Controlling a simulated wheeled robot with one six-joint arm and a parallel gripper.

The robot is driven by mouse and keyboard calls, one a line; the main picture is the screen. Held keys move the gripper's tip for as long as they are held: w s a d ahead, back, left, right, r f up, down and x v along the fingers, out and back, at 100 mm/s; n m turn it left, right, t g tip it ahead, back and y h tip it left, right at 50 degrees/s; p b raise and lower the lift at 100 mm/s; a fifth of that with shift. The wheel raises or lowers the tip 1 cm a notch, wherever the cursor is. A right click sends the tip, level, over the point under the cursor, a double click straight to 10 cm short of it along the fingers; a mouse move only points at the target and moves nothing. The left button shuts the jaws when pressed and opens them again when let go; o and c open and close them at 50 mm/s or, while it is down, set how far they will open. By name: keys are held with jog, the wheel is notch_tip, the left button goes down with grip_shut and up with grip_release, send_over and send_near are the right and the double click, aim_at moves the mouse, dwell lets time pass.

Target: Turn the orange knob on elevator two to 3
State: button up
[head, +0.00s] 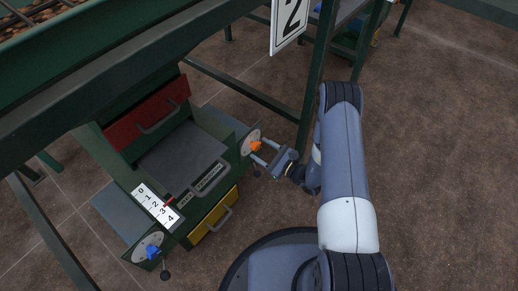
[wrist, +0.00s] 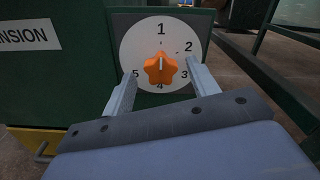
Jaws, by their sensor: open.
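The orange star-shaped knob (head: 255,146) sits on a round white dial (head: 246,141) on the side of the green elevator unit. In the wrist view the knob (wrist: 160,69) is at the centre of the dial (wrist: 135,45), which is numbered 1 to 5. A white mark on the knob points up, towards 1. My gripper (head: 260,152) is open in front of the dial. In the wrist view its fingers (wrist: 162,80) stand apart, left and right of the knob, with gaps to it. Whether the fingertips touch the dial plate I cannot tell. A sign reading 2 (head: 290,22) hangs above.
Green legs (head: 313,75) stand behind my gripper. Brown floor is open at right.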

jog(key=shift+x, duration=1)
jog(key=c, duration=1)
